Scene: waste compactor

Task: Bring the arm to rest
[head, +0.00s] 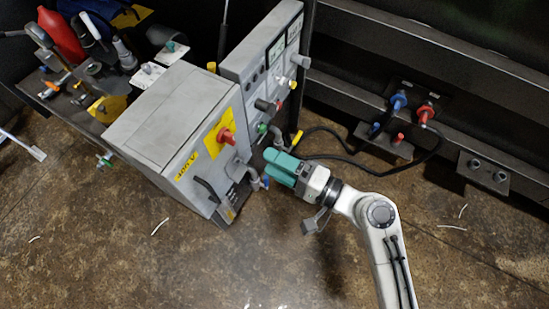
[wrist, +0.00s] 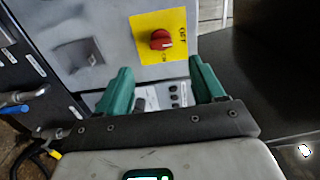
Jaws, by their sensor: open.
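My gripper (head: 268,168) is on the end of my white arm, to the right of the grey control box in the head view. In the wrist view my gripper (wrist: 158,80) shows two green fingers spread apart with nothing between them. The grey control box (head: 165,115) has a red rotary switch (head: 225,136) on a yellow plate. The same red switch (wrist: 160,40) shows beyond the fingers in the wrist view. Whether the fingertips touch the box front cannot be told.
A taller grey panel (head: 262,50) with knobs stands behind the box. Blue (head: 398,101) and red (head: 426,114) connectors sit on the dark frame at right, with black hoses running left. A cluttered tool bench (head: 95,90) is at upper left. The brown floor (head: 120,240) in front is mostly clear.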

